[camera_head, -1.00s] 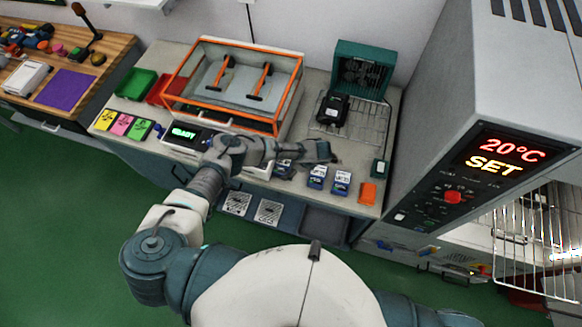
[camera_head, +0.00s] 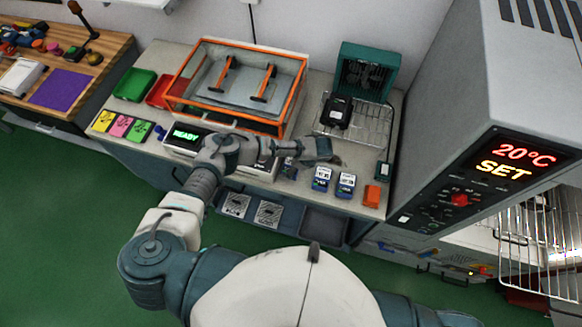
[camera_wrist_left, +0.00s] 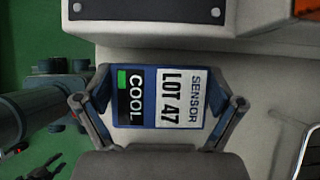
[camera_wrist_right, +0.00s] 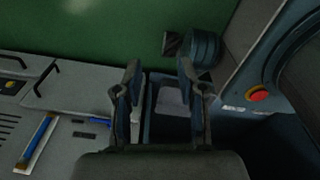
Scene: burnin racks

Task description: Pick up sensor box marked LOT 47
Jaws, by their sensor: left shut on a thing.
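The sensor box marked LOT 47 (camera_wrist_left: 160,97) is blue, with a white label and a black COOL panel with a green mark. It lies between the fingers of my left gripper (camera_wrist_left: 160,112), which is shut on it. In the head view my left gripper (camera_head: 322,151) is over the front of the bench, and its arm hides much of the box there. Whether the box touches the bench is unclear. My right gripper (camera_wrist_right: 158,75) is open and empty in the right wrist view, out of the head view.
Two similar blue boxes (camera_head: 345,184) stand just right of my left gripper, beside an orange block (camera_head: 372,196). An orange-framed clear enclosure (camera_head: 238,85) is behind. A wire rack with a black device (camera_head: 337,112) is at back right. A grey chamber (camera_head: 440,100) borders the right.

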